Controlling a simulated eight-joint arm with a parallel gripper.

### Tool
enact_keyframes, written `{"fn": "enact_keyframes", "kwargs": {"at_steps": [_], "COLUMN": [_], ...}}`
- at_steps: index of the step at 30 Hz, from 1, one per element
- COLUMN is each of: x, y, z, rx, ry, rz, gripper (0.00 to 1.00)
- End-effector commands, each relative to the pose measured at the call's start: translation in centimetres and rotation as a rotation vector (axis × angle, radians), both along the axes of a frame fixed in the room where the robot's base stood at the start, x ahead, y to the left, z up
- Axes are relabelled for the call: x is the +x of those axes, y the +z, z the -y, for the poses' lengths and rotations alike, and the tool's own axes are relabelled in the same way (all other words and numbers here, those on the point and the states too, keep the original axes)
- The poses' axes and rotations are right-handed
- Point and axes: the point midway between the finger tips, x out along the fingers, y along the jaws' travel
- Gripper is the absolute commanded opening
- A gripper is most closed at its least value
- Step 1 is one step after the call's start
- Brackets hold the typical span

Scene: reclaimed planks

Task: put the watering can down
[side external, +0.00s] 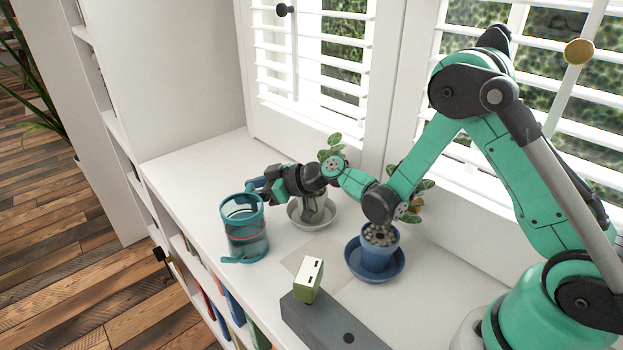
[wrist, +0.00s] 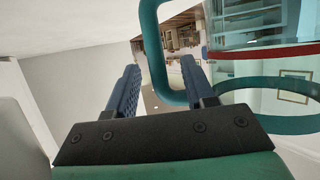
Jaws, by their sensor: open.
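The watering can (side external: 246,236) is a see-through teal vessel with a darker teal rim. It stands upright on the white ledge (side external: 205,170), close to its front edge. My gripper (side external: 262,187) reaches in level from the right at the height of the can's upper part. In the wrist view, my gripper (wrist: 160,78) has its two blue ribbed fingers spread apart. The can's teal handle (wrist: 158,50) passes between them, nearer the right finger. The can's clear wall and red line (wrist: 265,52) show at the right. Whether a finger touches the handle is unclear.
A potted plant in a pale grey saucer (side external: 300,219) stands right beside my wrist. Another plant in a blue pot (side external: 377,256) is under my forearm. A green-and-white box (side external: 308,279) sits on a grey block (side external: 325,325).

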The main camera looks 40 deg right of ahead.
Motion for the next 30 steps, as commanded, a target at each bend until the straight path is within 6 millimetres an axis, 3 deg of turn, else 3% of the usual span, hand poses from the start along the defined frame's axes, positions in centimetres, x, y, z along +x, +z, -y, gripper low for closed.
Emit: {"fn": "enact_keyframes", "kwargs": {"at_steps": [12,17,23,30], "x": [-4.7,-5.8,-7.3,-12.2], "y": [2.5,3.2,5.0,7.5], "z": [3.3,3.8,3.3,3.5], "rx": [0.001,-0.002,-0.023,-0.089], "ry": [-0.004,-0.003,-0.045,-0.218], "rz": [0.0,-0.012,-0.154,-0.397], "gripper": [0.48,0.48,0.48,0.48]}}
